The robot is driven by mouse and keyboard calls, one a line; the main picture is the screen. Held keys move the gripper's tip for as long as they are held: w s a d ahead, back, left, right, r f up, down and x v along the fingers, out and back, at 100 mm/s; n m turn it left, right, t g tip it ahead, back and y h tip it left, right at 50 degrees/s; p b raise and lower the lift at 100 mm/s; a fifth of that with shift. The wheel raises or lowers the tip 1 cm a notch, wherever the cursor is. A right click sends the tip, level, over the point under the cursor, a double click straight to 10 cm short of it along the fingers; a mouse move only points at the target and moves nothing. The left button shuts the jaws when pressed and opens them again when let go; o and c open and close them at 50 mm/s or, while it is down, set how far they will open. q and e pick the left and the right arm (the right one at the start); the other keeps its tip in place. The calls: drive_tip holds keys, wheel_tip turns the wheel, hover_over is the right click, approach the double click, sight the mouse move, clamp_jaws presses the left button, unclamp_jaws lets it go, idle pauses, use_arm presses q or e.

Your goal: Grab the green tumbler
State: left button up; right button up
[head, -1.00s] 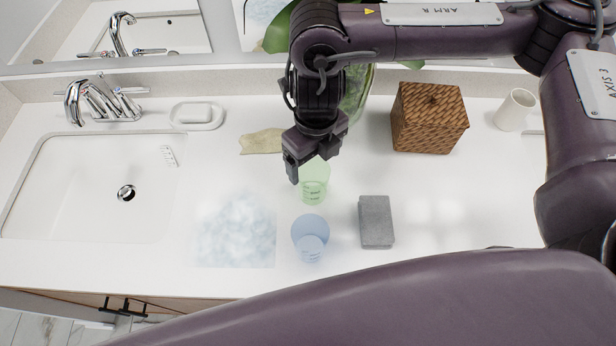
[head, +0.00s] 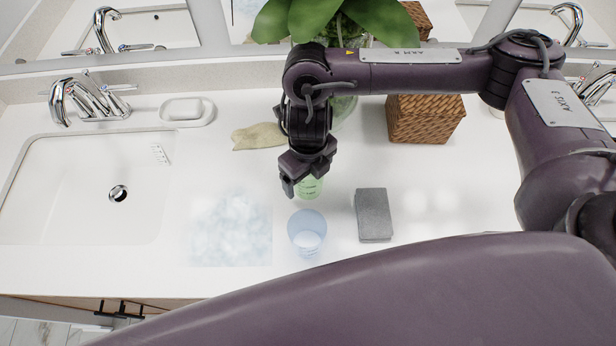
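The green tumbler (head: 311,188) is translucent and stands on the white counter in the middle of the head view. My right gripper (head: 306,180) is over it, pointing down, and hides its upper part. One dark finger shows at the tumbler's left side. The gripper's body covers the rest, so I cannot tell whether the fingers touch the tumbler or how wide they are apart. My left gripper is not in view.
A translucent blue tumbler (head: 306,231) stands just in front of the green one. A grey sponge block (head: 374,215) lies to the right, a beige cloth (head: 257,137) behind left. A wicker box (head: 420,119) and a leafy plant (head: 318,22) stand at the back.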

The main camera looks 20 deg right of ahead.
drive_tip(key=shift+f, duration=0.1)
drive_tip(key=c, duration=1)
drive_tip(key=shift+c, duration=0.2)
